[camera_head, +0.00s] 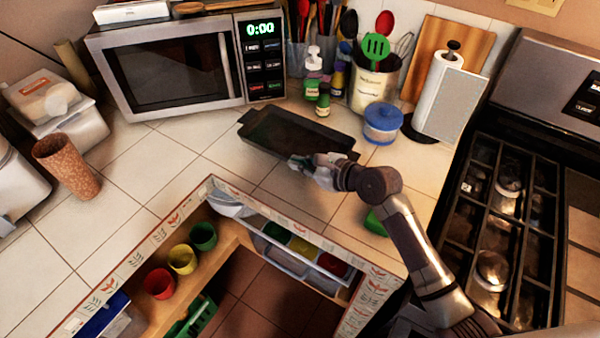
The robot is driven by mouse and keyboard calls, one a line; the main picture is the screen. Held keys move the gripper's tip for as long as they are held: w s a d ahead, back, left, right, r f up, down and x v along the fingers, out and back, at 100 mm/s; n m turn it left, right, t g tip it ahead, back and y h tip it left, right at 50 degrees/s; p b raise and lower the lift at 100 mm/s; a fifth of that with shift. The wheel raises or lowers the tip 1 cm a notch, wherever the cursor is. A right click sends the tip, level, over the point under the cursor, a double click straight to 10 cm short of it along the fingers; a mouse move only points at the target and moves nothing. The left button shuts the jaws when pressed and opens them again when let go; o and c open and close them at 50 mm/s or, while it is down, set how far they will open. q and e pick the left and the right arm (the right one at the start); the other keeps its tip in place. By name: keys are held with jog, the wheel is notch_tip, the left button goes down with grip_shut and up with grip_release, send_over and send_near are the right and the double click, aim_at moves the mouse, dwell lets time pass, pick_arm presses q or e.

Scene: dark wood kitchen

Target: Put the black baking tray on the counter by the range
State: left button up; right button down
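The black baking tray (290,130) lies on the tiled counter (225,150), in front of the utensil crocks and right of the microwave. My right gripper (298,162) is at the tray's near edge, toward its right half. Its fingertips overlap the edge in the picture, and I cannot tell whether they are closed on it. The range (515,220) stands at the right, with black grates. My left gripper is not in view.
A blue-lidded jar (382,122) and a paper towel roll (448,95) stand right of the tray. A green item (375,222) lies by my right forearm. Below the counter's front edge, an open shelf holds colored cups (183,259). Clear tiles lie left of the tray.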

aim_at(300, 182)
jog(key=shift+f, duration=1.9)
jog(key=shift+f, duration=0.15)
jog(key=c, duration=1.3)
grip_release()
jog(key=v, duration=1.2)
jog(key=shift+b, duration=0.3)
